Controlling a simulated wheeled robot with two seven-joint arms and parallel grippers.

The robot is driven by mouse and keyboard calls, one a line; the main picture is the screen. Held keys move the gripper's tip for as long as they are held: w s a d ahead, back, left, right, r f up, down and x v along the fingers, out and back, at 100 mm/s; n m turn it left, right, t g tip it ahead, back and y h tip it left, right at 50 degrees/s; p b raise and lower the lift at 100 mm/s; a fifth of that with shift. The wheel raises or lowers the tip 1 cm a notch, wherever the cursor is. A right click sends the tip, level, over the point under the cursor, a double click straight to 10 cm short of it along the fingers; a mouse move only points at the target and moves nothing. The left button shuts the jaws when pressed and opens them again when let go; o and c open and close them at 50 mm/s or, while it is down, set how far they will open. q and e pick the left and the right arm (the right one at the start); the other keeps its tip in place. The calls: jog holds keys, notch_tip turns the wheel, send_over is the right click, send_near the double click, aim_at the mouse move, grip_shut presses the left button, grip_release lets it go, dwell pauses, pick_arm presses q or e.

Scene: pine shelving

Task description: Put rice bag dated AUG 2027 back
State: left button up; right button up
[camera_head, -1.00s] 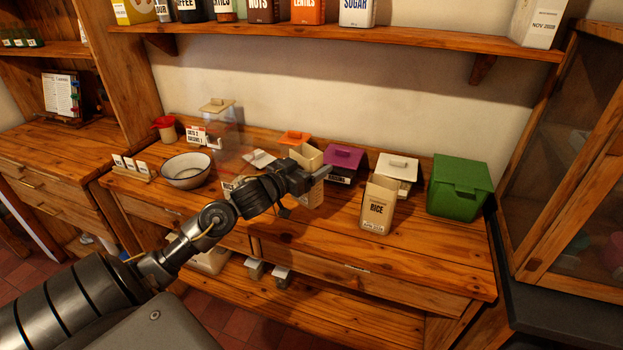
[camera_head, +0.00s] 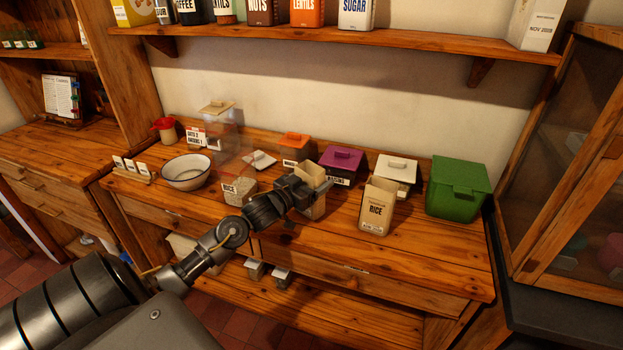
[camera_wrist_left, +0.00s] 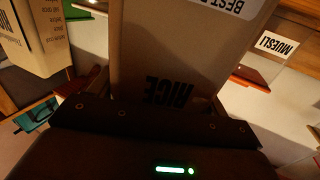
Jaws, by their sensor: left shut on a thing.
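My left gripper (camera_head: 318,188) is shut on an open-topped tan bag (camera_head: 311,209). In the left wrist view this bag (camera_wrist_left: 180,50) fills the middle, with upside-down "RICE" print and a partly cut-off white "BEST" label; its date is not readable. The bag is roughly upright over the counter; I cannot tell whether it touches it. A second tan rice bag (camera_head: 376,210) stands open on the counter to the right, its date label too small to read. It also shows in the left wrist view (camera_wrist_left: 40,40) at upper left. My right gripper is not in view.
A clear container labelled RICE (camera_head: 240,193) and a white bowl (camera_head: 186,172) stand left of the held bag. Purple-lidded (camera_head: 342,160), white-lidded (camera_head: 397,170) and green (camera_head: 458,188) containers stand behind and right. The shelf above (camera_head: 330,39) carries packages. The counter's front right is clear.

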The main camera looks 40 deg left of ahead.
pick_arm(q)
jog(key=shift+f, duration=0.1)
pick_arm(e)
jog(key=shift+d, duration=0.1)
pick_arm(q)
jog(key=o, duration=1.2)
jog(key=shift+c, duration=0.2)
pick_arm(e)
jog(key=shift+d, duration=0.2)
pick_arm(q)
jog(key=s+b, duration=0.1)
jog(key=s, duration=1.1)
jog(key=shift+a+r+b, duration=0.2)
jog(key=shift+a+b, duration=0.15)
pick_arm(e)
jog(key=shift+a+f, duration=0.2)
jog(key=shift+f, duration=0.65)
pick_arm(q)
jog(key=shift+w, duration=0.1)
